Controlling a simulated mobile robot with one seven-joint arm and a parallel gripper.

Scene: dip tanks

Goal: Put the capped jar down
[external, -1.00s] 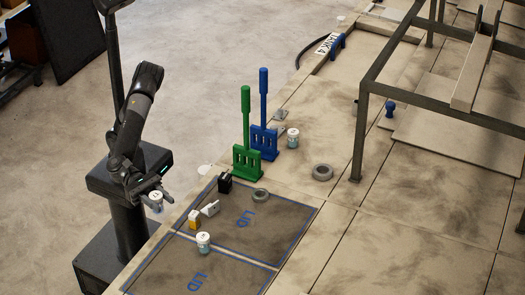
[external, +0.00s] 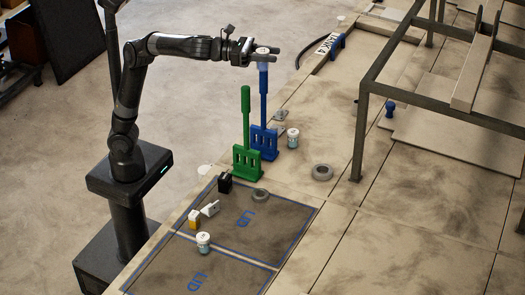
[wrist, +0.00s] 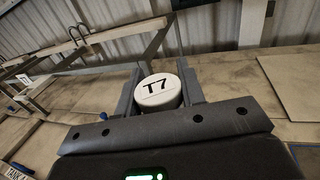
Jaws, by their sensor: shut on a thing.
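The capped jar has a white lid marked T7 and sits between my gripper's fingers in the wrist view (wrist: 158,92). In the external view the jar (external: 263,51) is held high, its white lid up, in front of the top of the blue paddle's handle. My gripper (external: 264,56) is shut on it, with the arm stretched out to the right. The jar's lower part is mostly hidden or hard to make out against the blue handle. Whether the jar touches the handle cannot be told.
A blue paddle (external: 264,139) and a green paddle (external: 247,162) stand upright on the deck. Other white-capped jars stand near the blue paddle (external: 293,138) and on the LID area (external: 203,243). A grey ring (external: 322,172) lies to the right.

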